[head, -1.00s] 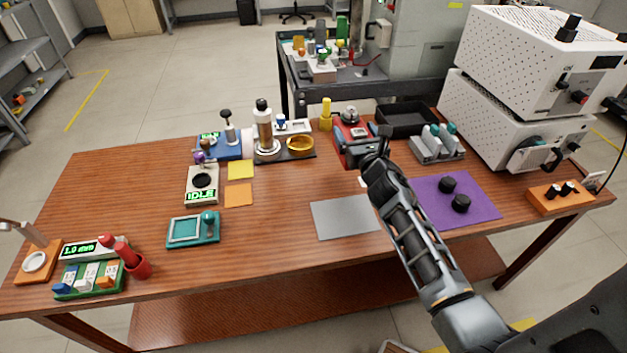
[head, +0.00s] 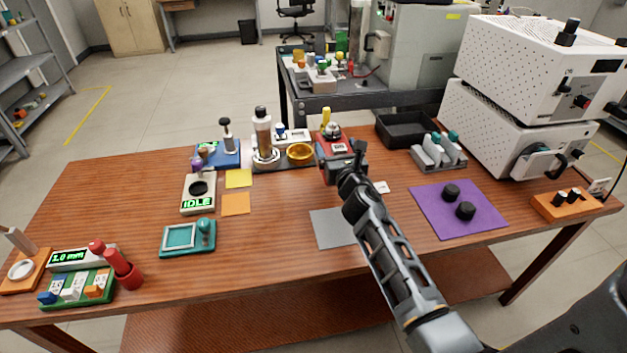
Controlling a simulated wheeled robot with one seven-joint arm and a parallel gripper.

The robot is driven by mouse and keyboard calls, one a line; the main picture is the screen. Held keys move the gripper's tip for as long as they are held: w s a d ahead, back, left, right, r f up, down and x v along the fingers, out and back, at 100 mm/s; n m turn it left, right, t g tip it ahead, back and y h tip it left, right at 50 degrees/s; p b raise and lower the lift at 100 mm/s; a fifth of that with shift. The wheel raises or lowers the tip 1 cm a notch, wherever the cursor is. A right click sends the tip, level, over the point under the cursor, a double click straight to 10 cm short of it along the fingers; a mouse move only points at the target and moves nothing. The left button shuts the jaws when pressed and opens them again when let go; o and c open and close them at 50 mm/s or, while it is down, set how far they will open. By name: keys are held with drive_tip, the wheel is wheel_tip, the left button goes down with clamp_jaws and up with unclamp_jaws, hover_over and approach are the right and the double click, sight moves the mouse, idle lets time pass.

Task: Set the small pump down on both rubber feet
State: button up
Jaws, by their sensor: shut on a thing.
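The small pump appears to be the red unit (head: 330,146) with a silver round top and a pale front label, in the back middle of the head view. My gripper (head: 345,165) is shut on it at its near side, and my wrist hides part of it. Whether its underside touches the table cannot be told. Two black round pieces, which look like the rubber feet, sit apart on the purple mat (head: 430,215): one rear foot (head: 451,191) and one front foot (head: 466,210). The pump is left of and behind the mat.
A yellow cylinder (head: 326,117) and a gold bowl (head: 300,152) are close to the pump. A black tray (head: 403,130) and a grey rack (head: 438,151) stand to its right. A grey plate (head: 332,228) lies in front. White machines (head: 508,125) stand at the right.

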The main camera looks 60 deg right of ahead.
drive_tip(key=shift+w+a+f+b, duration=0.5)
drive_tip(key=shift+w+f+b, duration=0.35)
drive_tip(key=shift+f+b, duration=0.35)
drive_tip(key=shift+w+a+f+b, duration=0.5)
drive_tip(key=shift+w+f+b, duration=0.35)
drive_tip(key=shift+f+b, duration=0.3)
drive_tip(key=shift+w+a+f+b, duration=0.5)
drive_tip(key=shift+w+f+b, duration=0.45)
drive_tip(key=shift+f, duration=0.35)
drive_tip(key=shift+s, duration=0.1)
drive_tip(key=shift+f+b, duration=0.2)
drive_tip(key=shift+b, duration=0.1)
drive_tip(key=o, duration=1.4)
